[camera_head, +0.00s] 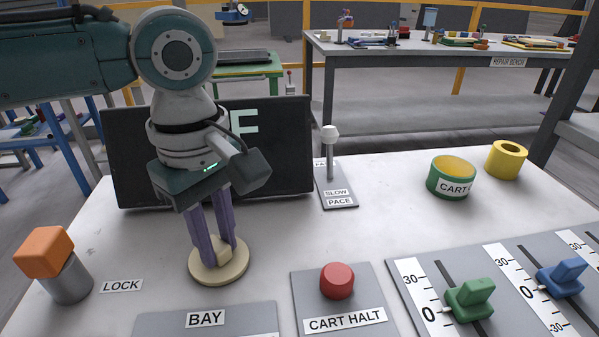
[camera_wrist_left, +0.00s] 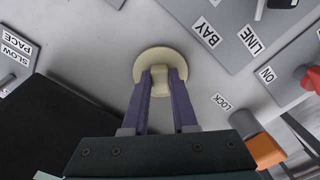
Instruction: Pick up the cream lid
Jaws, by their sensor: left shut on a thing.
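The cream lid (camera_head: 207,272) is a round disc with a block-shaped knob on top. It is at the left of the white slab in the head view, behind the BAY panel. My left gripper (camera_head: 219,250) comes down from above with its purple fingers shut on the knob. In the left wrist view the lid (camera_wrist_left: 143,65) shows beyond the fingertips of my left gripper (camera_wrist_left: 161,82), with the knob between them. The lid looks level and at or very near the slab surface; I cannot tell whether it touches. My right gripper is not in view.
An orange-topped knob (camera_head: 46,252) stands left of the lid. A red CART HALT button (camera_head: 337,281) is to the right, a SLOW PACE lever (camera_head: 330,155) behind it. A dark screen (camera_head: 280,150) stands behind the arm. A green ring (camera_head: 451,178) and yellow ring (camera_head: 507,160) lie right.

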